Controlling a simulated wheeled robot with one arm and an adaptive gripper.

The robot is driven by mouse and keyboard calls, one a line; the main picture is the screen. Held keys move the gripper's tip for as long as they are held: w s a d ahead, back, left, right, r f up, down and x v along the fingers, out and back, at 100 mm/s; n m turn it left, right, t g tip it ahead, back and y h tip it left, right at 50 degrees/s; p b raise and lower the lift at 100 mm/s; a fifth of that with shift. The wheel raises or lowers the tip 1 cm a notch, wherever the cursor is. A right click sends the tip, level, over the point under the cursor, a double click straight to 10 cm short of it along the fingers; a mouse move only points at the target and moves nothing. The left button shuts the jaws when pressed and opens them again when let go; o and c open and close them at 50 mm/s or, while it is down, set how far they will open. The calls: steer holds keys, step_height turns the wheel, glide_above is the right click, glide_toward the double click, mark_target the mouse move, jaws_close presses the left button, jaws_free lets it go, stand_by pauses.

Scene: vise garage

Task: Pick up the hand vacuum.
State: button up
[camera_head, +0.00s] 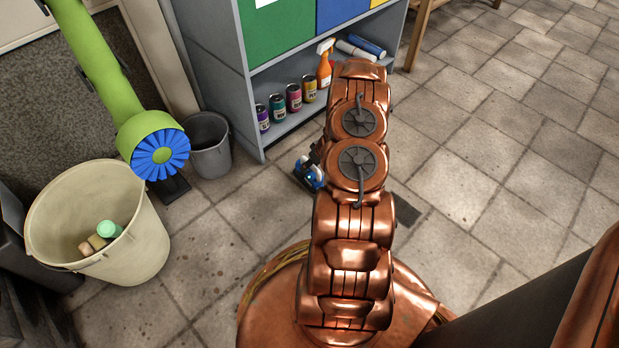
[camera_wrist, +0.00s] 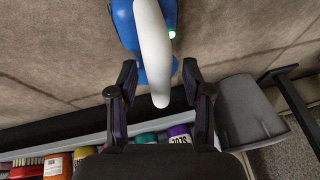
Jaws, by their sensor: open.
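The hand vacuum is blue with a white curved handle and a small green light. In the wrist view the hand vacuum (camera_wrist: 151,45) lies at the top middle, on the tiled floor. My gripper (camera_wrist: 158,82) is open, one finger on each side of the lower end of the white handle. I cannot tell whether either finger touches it. In the head view only a small blue part of the vacuum (camera_head: 312,174) shows beside my arm, on the floor in front of the shelf. My arm hides the rest of it.
A grey shelf (camera_head: 257,119) with several cans (camera_head: 278,107) and an orange spray bottle (camera_head: 325,62) stands just behind. A small grey bin (camera_head: 209,146) and a large cream bucket (camera_head: 134,238) stand to the left, near a green hose (camera_head: 95,55). Floor on the right is clear.

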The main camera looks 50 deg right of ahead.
jaws_close()
stand_by(0.3)
steer(key=shift+r, duration=0.1)
stand_by(0.4)
